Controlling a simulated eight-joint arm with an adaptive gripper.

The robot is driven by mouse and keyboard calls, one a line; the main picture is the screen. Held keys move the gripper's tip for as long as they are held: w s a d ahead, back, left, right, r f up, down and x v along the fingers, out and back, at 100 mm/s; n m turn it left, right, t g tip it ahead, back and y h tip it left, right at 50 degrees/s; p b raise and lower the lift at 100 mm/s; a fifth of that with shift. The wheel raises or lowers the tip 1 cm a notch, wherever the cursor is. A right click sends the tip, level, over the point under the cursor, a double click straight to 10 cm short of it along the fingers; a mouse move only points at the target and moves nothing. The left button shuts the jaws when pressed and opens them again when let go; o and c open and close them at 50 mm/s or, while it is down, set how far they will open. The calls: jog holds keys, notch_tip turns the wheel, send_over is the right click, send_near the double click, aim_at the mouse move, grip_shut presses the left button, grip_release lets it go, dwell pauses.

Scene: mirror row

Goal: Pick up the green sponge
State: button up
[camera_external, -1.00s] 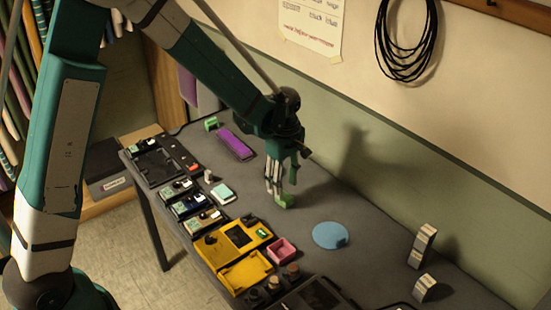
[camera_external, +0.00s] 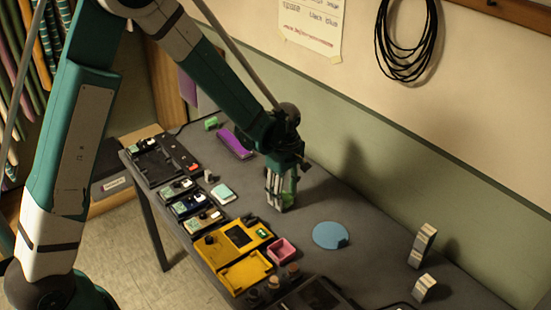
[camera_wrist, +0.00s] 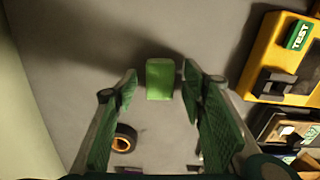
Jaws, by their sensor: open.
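A green block that looks like the green sponge (camera_wrist: 160,79) lies on the grey table in the wrist view. It sits just beyond and between the fingertips of my gripper (camera_wrist: 160,84), with a gap on both sides. My gripper is open, its green-padded fingers either side of the block's line. In the external view my gripper (camera_external: 280,207) points down, low over the table. There the fingers hide most or all of the block, and I cannot tell it from the green pads.
A yellow device (camera_external: 226,244) and a pink tray (camera_external: 281,251) stand in front of the gripper. A blue disc (camera_external: 330,235) lies to the right. A purple block (camera_external: 236,143) and another green block (camera_external: 211,123) lie farther back. A black-and-orange ring (camera_wrist: 124,139) is near the left finger.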

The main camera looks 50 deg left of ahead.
jog(key=c, duration=0.8)
jog(key=shift+r, duration=0.1)
jog(key=shift+r+p, duration=0.6)
jog(key=shift+r, duration=4.3)
